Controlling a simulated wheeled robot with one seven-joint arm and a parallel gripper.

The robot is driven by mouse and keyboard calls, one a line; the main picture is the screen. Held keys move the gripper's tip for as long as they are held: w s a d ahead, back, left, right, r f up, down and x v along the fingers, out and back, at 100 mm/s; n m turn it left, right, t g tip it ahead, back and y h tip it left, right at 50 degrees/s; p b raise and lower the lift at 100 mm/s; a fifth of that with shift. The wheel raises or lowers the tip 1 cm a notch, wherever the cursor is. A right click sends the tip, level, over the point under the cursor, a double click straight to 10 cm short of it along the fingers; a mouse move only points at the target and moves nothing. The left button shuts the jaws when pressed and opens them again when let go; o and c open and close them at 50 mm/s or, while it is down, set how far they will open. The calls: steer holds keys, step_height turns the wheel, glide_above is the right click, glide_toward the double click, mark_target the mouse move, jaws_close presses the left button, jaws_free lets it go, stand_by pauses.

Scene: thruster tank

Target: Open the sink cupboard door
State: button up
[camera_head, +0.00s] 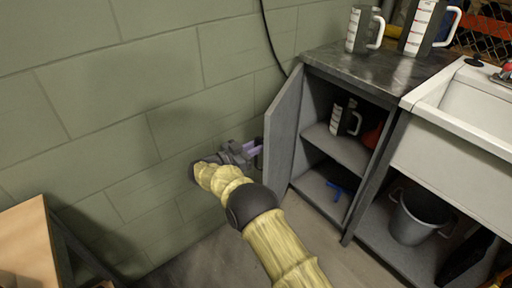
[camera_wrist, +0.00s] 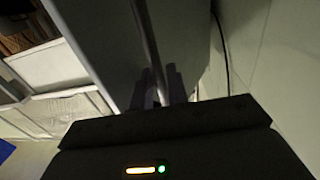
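The sink cupboard door (camera_head: 282,135) is a grey panel. It stands swung wide open to the left of the cupboard (camera_head: 346,147), and the shelves inside show. My gripper (camera_head: 258,149) is on the outer face of the door, between the door and the wall. In the wrist view a long thin bar handle (camera_wrist: 147,38) runs down along the door. The fingertips of my gripper (camera_wrist: 158,85) lie on either side of the bar and look closed on it. The contact itself is dark and partly hidden.
The green block wall (camera_head: 110,110) is close behind my gripper. A wooden table (camera_head: 28,245) stands at lower left. A bucket (camera_head: 416,215) sits under the sink. The floor before the cupboard is clear.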

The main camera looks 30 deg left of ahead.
steer(key=shift+o, duration=0.9)
steer(key=p+v, duration=0.2)
steer(key=v, duration=1.5)
steer(key=shift+s+p, duration=0.25)
steer(key=shift+p, duration=0.1)
steer(key=shift+c, duration=0.2)
